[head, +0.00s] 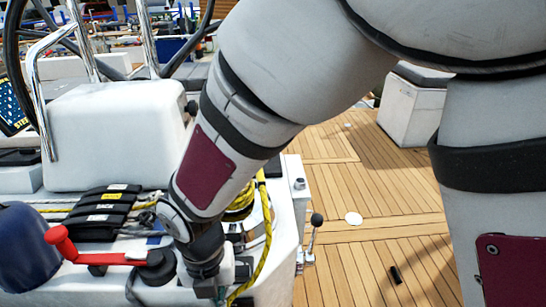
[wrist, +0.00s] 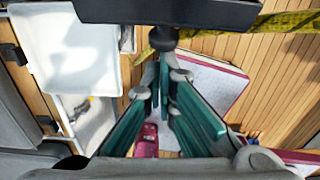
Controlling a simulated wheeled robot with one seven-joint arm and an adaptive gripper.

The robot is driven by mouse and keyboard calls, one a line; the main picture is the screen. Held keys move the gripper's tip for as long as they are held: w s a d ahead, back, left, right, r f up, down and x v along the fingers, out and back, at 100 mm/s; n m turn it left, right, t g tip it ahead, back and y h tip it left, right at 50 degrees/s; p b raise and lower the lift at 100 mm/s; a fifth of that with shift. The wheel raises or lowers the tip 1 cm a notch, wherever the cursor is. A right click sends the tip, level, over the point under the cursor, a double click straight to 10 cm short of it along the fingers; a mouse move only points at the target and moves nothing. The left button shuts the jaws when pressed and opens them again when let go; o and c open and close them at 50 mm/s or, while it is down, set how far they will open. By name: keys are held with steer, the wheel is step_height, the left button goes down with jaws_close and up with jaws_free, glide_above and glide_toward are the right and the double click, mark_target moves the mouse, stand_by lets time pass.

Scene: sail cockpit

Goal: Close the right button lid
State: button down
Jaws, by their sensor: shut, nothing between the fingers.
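My gripper (wrist: 163,68) shows in the wrist view with its green-padded fingers brought together at the tips and nothing held between them. In the head view, my arm reaches down to the white cockpit console (head: 115,130), and the dark wrist end is low beside the console's right edge. The fingertips cannot be made out there. I cannot make out the right button lid for certain in either view; my arm covers part of the console. Whether the fingers touch anything is not clear.
A red handle (head: 98,256) on a black round base and a dark blue drum (head: 27,255) are at the lower left. Yellow rope (head: 262,230) hangs by the console's edge. A black-knobbed lever (head: 314,232) stands right of it. Wooden deck (head: 365,200) lies open to the right.

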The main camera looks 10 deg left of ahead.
steer(key=shift+w+r+g+p, duration=0.15)
steer(key=shift+r+g+p, duration=0.05)
steer(key=shift+g+p, duration=0.15)
steer(key=w+r+g+p, duration=0.1)
steer(key=w+r+p, duration=0.1)
steer(key=p, duration=0.1)
steer(key=shift+w+a+g, duration=0.25)
steer(key=shift+a+g, duration=0.05)
steer(key=shift+g, duration=0.05)
steer(key=shift+w+a+r, duration=0.15)
steer(key=shift+w, duration=0.45)
steer(key=shift+w+a+r, duration=0.15)
steer(key=shift+w+r, duration=0.05)
steer(key=shift+w, duration=0.4)
steer(key=shift+w+a+r, duration=0.15)
steer(key=shift+w, duration=0.45)
steer(key=shift+w+a+f+b, duration=0.1)
steer(key=shift+w+a+b, duration=0.15)
steer(key=shift+w, duration=0.6)
steer(key=shift+w+a+b, duration=0.15)
steer(key=shift+w+b, duration=0.05)
steer(key=shift+w, duration=0.6)
steer(key=shift+w, duration=0.1)
